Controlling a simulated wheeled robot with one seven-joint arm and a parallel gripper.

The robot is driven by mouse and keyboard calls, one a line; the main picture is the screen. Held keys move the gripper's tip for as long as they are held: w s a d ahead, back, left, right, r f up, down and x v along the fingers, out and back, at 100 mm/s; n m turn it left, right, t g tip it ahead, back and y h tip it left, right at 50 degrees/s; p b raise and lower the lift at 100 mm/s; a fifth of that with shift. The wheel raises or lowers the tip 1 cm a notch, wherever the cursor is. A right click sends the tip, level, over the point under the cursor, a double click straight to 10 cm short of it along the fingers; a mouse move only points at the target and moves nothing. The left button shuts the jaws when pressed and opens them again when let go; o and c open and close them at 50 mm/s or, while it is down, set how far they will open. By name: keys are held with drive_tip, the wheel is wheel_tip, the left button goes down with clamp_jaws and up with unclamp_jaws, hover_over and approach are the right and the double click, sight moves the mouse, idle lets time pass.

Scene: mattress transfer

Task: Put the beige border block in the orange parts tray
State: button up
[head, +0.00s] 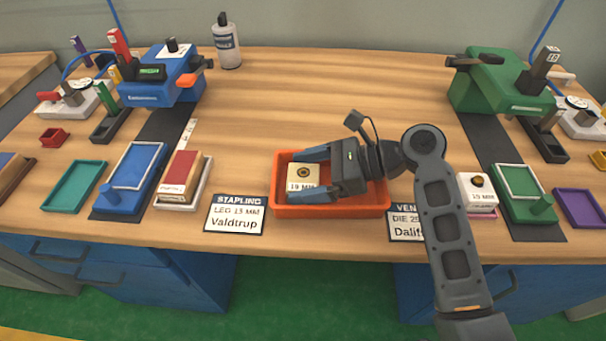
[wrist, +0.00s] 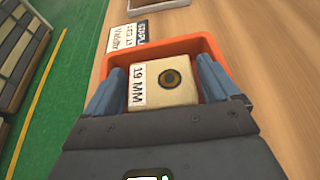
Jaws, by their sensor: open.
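The beige border block (head: 303,174) has a dark round hole on top and a white label reading 19 MM. It sits inside the orange parts tray (head: 331,211), toward the tray's left side. In the wrist view the block (wrist: 182,92) lies between the two blue fingers, with the orange tray (wrist: 165,48) wall behind it. My gripper (head: 308,175) is open around the block, one finger on each side. The wrist view shows my gripper (wrist: 167,88) with narrow gaps at the block's sides; contact there is hard to tell. My gripper's body covers the tray's right part.
Name cards (head: 236,214) lie along the front edge. The table behind the tray is clear.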

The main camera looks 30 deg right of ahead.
drive_tip(key=v, duration=1.1)
drive_tip(key=shift+s+d+p, duration=0.15)
drive_tip(key=shift+p, duration=0.2)
drive_tip(key=shift+c, duration=0.4)
idle(0.6)
